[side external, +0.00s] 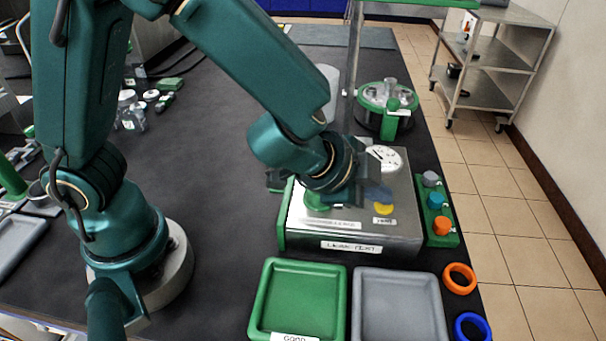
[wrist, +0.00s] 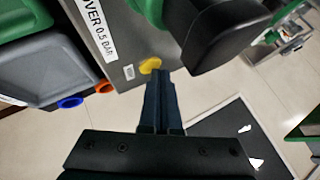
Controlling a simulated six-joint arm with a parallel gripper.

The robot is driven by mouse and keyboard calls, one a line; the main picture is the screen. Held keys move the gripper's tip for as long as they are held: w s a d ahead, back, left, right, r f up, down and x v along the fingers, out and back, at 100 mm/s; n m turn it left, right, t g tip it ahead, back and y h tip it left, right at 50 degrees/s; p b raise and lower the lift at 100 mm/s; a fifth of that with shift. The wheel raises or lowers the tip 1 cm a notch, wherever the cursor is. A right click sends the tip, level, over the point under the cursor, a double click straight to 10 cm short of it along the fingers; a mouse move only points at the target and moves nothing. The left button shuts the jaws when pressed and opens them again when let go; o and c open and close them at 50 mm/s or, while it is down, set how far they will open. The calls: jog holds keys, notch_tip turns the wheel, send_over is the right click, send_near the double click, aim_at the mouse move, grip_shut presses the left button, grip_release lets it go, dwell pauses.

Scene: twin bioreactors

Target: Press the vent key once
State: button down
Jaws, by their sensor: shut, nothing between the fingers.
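The yellow key (side external: 384,209) is on the top face of the metal leak-test box (side external: 310,228), above a small label that seems to read VENT. The key also shows in the wrist view (wrist: 150,66), just beyond my fingertips. My gripper (side external: 374,193) is shut and empty, its fingers side by side over the box. In the wrist view my gripper (wrist: 162,74) has its tips close beside the key's lower edge. I cannot tell whether they touch it, or whether the key is pushed in.
A white dial (side external: 388,158) and a green part (side external: 316,203) are on the box. A rack with grey, blue and orange knobs (side external: 438,213) stands at its right. A green tray (side external: 299,298), a grey tray (side external: 398,302), an orange ring (side external: 459,278) and a blue ring (side external: 472,326) lie in front.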

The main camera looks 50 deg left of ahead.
aim_at(376, 206)
jog(key=shift+r, duration=0.85)
jog(key=shift+r, duration=2.5)
